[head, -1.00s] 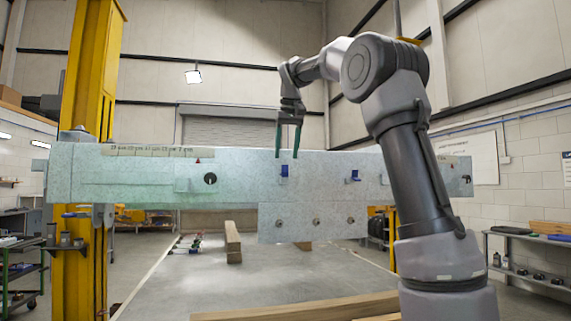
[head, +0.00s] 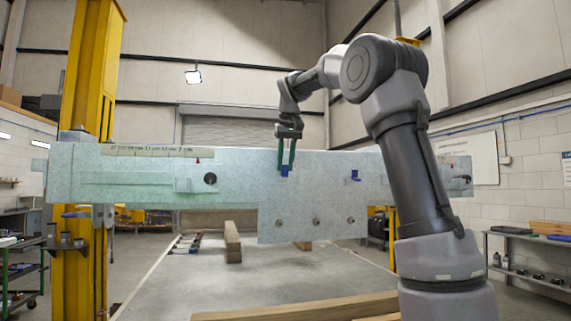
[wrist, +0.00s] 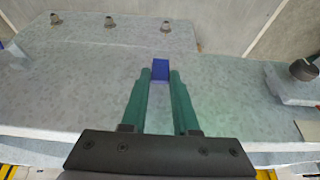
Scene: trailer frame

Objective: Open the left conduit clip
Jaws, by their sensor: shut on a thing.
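The left conduit clip (head: 285,172) is a small blue piece on the face of the pale grey trailer frame beam (head: 120,180). My gripper (head: 286,166) has green fingers and points down at the beam from above. Its fingertips are at the left clip. In the wrist view the blue clip (wrist: 161,67) sits between the tips of the gripper (wrist: 160,76), which are shut on it. The fingers hide part of the clip. A second blue clip (head: 356,175) is on the beam to the right, clear of my gripper.
Several studs, one here (head: 316,221), line the lower plate. A yellow post (head: 85,140) stands at the left. Timber (head: 290,305) lies low in front. The space above the beam is open.

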